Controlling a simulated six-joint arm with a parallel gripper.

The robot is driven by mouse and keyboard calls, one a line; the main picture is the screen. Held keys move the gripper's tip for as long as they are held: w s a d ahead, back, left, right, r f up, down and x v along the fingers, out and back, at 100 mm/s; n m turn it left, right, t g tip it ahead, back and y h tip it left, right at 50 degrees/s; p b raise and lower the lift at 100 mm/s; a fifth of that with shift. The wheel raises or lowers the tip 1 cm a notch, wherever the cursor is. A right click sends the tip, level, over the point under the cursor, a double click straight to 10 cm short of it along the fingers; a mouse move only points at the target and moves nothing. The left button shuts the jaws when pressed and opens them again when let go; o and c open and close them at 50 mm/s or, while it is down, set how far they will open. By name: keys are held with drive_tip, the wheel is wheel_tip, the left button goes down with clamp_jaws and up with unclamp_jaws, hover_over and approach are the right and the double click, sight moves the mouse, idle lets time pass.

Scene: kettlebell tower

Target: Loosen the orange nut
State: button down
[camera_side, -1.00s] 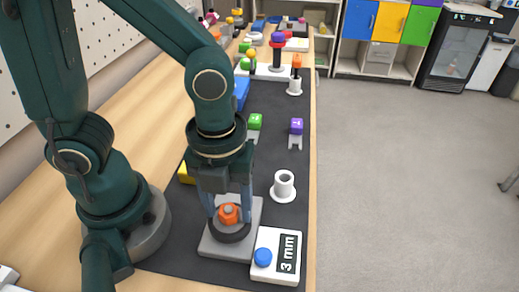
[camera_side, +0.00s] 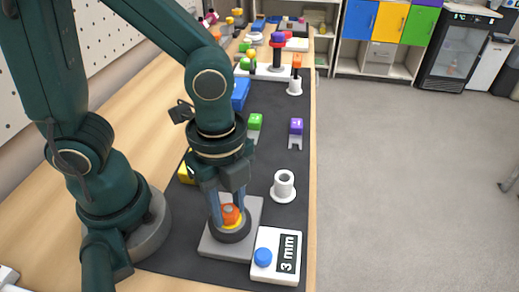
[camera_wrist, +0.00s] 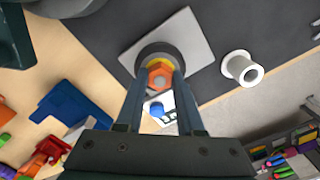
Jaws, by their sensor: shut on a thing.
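The orange nut (camera_side: 230,213) sits in a dark round ring on a grey square plate (camera_side: 213,246). A yellow part shows just beneath the nut. In the wrist view the nut (camera_wrist: 160,79) lies between my two fingertips, with the yellow part above it in the picture. My gripper (camera_side: 230,211) points down over the plate and is shut on the nut, one finger on each side. The nut's lower part is partly hidden by the ring and fingers.
A white card marked "3 mm" with a blue knob (camera_side: 263,257) lies close to the plate's right front. A white flanged tube (camera_side: 284,184) stands to the right. Green (camera_side: 255,121) and purple (camera_side: 296,126) pieces lie farther back on the dark mat.

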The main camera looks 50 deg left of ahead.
sight(228, 208)
drive_tip(key=shift+n, duration=1.1)
drive_tip(key=c, duration=0.6)
unclamp_jaws()
drive_tip(key=shift+r, duration=0.1)
drive_tip(key=shift+r, duration=2.9)
